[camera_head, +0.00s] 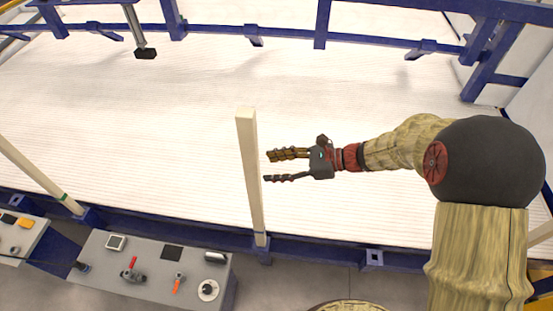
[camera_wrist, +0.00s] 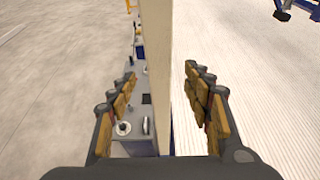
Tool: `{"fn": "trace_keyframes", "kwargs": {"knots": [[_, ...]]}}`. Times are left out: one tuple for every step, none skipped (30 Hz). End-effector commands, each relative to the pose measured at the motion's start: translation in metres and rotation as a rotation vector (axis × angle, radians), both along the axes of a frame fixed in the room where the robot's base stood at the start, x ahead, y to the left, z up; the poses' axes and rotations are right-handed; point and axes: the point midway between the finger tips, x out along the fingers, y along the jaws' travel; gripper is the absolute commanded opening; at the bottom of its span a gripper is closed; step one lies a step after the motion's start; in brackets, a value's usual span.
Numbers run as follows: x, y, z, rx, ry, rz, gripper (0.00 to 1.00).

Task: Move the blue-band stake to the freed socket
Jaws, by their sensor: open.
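The blue-band stake (camera_head: 251,170) is a pale square post standing nearly upright in a socket on the blue rail, with a blue band near its foot. My gripper (camera_head: 267,167) is open and empty just right of the stake's middle, fingers pointing at it. In the wrist view the stake (camera_wrist: 158,70) shows in the gap between the two fingers (camera_wrist: 160,80). The fingers do not appear closed around it, and I cannot tell the exact gap. An empty socket (camera_head: 374,258) sits on the rail to the right.
Another pale stake (camera_head: 38,173) with a green band stands at the left. A grey bench (camera_head: 150,268) with several tools lies in front of the rail. A ribbed white bed (camera_head: 150,110) and blue frame (camera_head: 320,25) lie behind. The space above the right socket is clear.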

Motion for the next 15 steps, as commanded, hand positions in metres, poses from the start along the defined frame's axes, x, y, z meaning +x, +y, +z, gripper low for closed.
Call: {"fn": "trace_keyframes", "kwargs": {"knots": [[0.000, 0.004, -0.002, 0.002, 0.003, 0.000, 0.50], [0.000, 0.007, -0.003, 0.002, 0.003, 0.000, 0.50], [0.001, 0.012, -0.006, 0.001, 0.002, 0.000, 0.50], [0.001, 0.016, -0.007, 0.000, 0.002, 0.002, 0.50], [0.001, 0.020, -0.009, 0.000, 0.002, 0.002, 0.50], [0.001, 0.026, -0.011, 0.001, 0.002, 0.002, 0.50], [0.001, 0.031, -0.012, 0.001, 0.001, 0.003, 0.50], [0.002, 0.035, -0.014, 0.000, 0.001, 0.004, 0.50], [0.002, 0.040, -0.016, 0.000, 0.001, 0.003, 0.50], [0.003, 0.044, -0.017, 0.000, 0.001, 0.002, 0.50], [0.003, 0.048, -0.019, -0.001, 0.000, 0.003, 0.50], [0.003, 0.052, -0.020, 0.000, 0.000, 0.003, 0.50], [0.004, 0.056, -0.021, 0.000, 0.000, 0.002, 0.50], [0.004, 0.059, -0.022, 0.000, -0.001, 0.003, 0.50], [0.004, 0.062, -0.023, 0.000, -0.002, 0.002, 0.50]]}}
